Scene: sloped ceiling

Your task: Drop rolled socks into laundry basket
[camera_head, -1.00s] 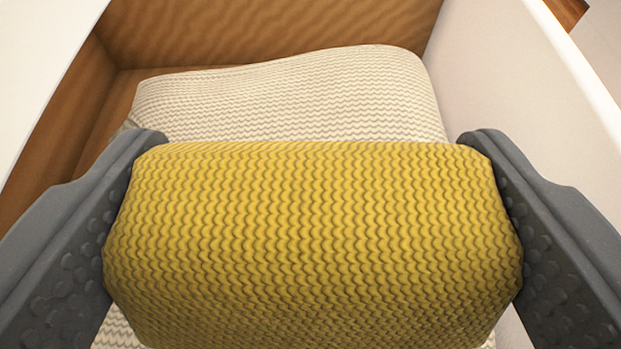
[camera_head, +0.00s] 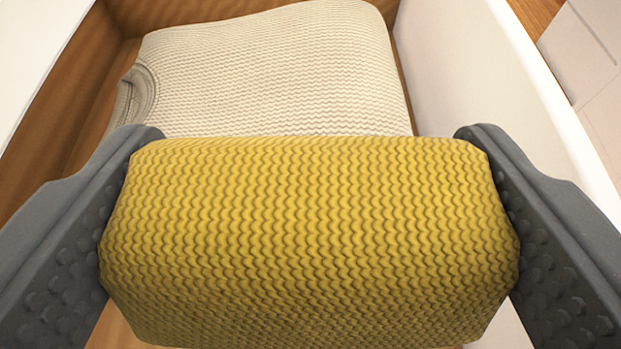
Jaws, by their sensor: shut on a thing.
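A yellow knitted roll, the rolled socks (camera_head: 310,240), fills the lower middle of the view. My gripper (camera_head: 310,215) is shut on it, with one dark grey finger pressed against each end. Below and beyond it lies a cream knitted garment (camera_head: 270,70) with a ribbed edge at its left. The garment lies inside an open box-like container with white walls (camera_head: 480,80) and a brown wood-like inside. I cannot tell for sure that this is the laundry basket. The roll hides the near part of the garment and of the container.
The container's white right wall rises close beside my right finger, and a white edge (camera_head: 35,45) stands at the upper left. Brown floor of the container shows along the garment's left side. Outside at the upper right are a wooden surface and pale panels.

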